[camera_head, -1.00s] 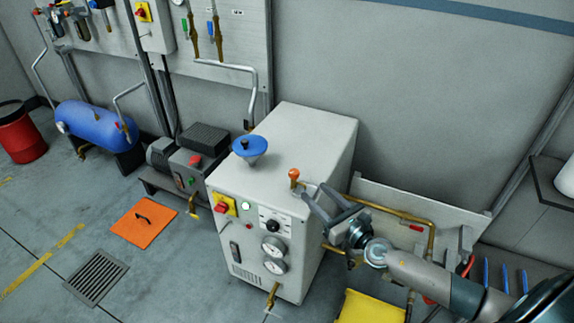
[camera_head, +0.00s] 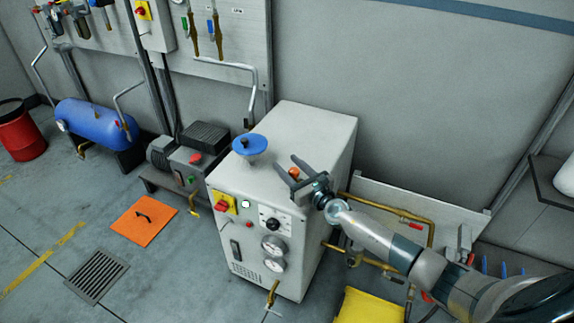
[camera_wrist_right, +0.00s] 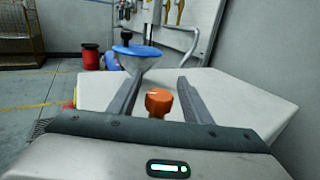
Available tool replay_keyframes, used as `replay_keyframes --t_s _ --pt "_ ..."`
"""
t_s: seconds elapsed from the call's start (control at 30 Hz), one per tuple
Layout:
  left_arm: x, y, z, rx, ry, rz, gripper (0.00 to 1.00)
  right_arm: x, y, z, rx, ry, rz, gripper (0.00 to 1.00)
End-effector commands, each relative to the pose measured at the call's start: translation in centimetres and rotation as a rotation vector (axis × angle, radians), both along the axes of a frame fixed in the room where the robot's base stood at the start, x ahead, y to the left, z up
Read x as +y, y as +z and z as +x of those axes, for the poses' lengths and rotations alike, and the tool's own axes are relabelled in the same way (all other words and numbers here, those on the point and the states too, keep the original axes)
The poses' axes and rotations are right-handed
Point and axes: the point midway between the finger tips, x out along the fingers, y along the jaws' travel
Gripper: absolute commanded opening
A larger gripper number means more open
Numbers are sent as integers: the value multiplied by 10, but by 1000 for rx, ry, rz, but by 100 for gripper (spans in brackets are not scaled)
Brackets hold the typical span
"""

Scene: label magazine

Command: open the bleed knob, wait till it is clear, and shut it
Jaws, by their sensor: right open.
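The bleed knob looks to be the orange knob (camera_head: 294,172) on top of the white cabinet (camera_head: 320,125), near its right edge. In the right wrist view the orange knob (camera_wrist_right: 159,101) stands upright on a brass stem, with a pale mark on its top. My right gripper (camera_head: 285,165) is open, its fingers reaching over the cabinet top. The knob is between the two fingers, with gaps on both sides in the wrist view. The gripper partly hides the knob's stem in the head view. My left gripper is not in view.
A blue funnel-shaped part (camera_head: 250,145) with a black knob stands on the cabinet's left, beyond my fingertips. The front panel has a red switch (camera_head: 221,205) and gauges (camera_head: 273,246). Brass pipes (camera_head: 385,207) run right of the cabinet, below my arm.

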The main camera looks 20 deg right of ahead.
Motion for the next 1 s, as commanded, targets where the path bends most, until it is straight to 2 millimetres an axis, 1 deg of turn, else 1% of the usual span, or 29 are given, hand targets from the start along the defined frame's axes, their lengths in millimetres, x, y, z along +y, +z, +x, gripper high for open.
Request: replay_keyframes --t_s 0.03,0.2,0.47,0.57,0.6,0.63,0.67,0.83,1.0 --pt "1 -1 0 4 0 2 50 1 0 4 -1 0 -1 45" --pt "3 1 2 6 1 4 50 2 0 10 0 0 0 45" --pt "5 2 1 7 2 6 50 2 0 11 0 0 0 45" --pt "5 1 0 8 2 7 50 2 0 11 0 0 0 23" --pt "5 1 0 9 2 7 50 2 0 11 0 0 0 14" --pt "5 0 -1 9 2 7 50 2 0 11 0 0 0 6" --pt "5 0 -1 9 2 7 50 2 0 11 0 0 0 3" --pt "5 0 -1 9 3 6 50 2 1 10 0 -1 0 3" --pt "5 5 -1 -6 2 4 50 2 1 10 0 -17 2 4"
